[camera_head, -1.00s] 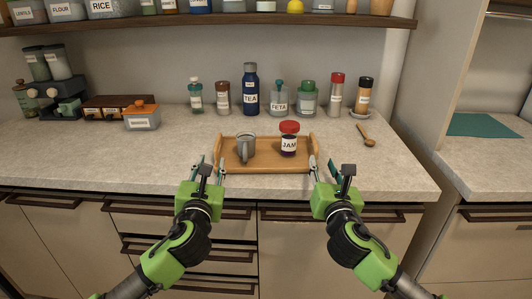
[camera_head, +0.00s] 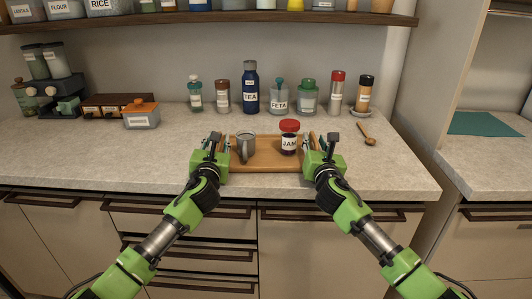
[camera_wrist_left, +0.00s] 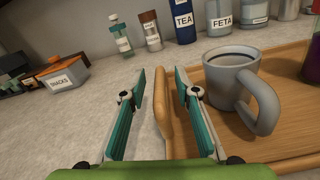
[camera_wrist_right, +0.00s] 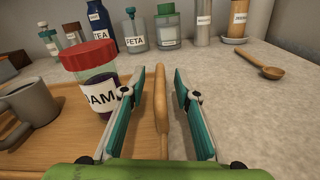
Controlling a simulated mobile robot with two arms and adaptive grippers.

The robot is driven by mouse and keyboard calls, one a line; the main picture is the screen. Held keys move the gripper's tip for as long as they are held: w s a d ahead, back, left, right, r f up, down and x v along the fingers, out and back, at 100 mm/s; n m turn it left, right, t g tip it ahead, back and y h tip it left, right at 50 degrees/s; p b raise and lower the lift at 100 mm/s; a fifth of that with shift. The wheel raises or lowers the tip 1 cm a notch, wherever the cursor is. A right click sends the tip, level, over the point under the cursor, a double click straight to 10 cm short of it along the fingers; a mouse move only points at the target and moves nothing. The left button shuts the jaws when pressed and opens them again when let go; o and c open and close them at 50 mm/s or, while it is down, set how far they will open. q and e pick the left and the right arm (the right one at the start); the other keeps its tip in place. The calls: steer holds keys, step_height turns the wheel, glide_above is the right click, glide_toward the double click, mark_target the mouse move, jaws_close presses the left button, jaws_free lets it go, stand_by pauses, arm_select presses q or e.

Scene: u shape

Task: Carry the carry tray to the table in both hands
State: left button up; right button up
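The wooden carry tray (camera_head: 265,164) rests on the counter, holding a grey mug (camera_head: 246,146) on its left part and a jam jar (camera_head: 289,138) with a red lid on its right. My left gripper (camera_wrist_left: 158,88) is open, its fingers on either side of the tray's left handle (camera_wrist_left: 162,102), with gaps visible. My right gripper (camera_wrist_right: 159,86) is open in the same way around the tray's right handle (camera_wrist_right: 161,98). The mug (camera_wrist_left: 238,80) stands close beside my left gripper's inner finger. The jam jar (camera_wrist_right: 97,85) stands close beside my right gripper's inner finger.
Behind the tray stand several jars and bottles, among them the tea bottle (camera_head: 250,88). A snacks box (camera_head: 142,116) is at the left. A wooden spoon (camera_head: 366,134) lies at the right. Counter at the right front (camera_head: 385,175) is clear. A shelf (camera_head: 210,23) hangs above.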

arm_select(q)
steer(key=shift+w, duration=0.35)
arm_select(e)
steer(key=shift+w, duration=0.35)
arm_select(q)
jaws_close()
arm_select(e)
jaws_close()
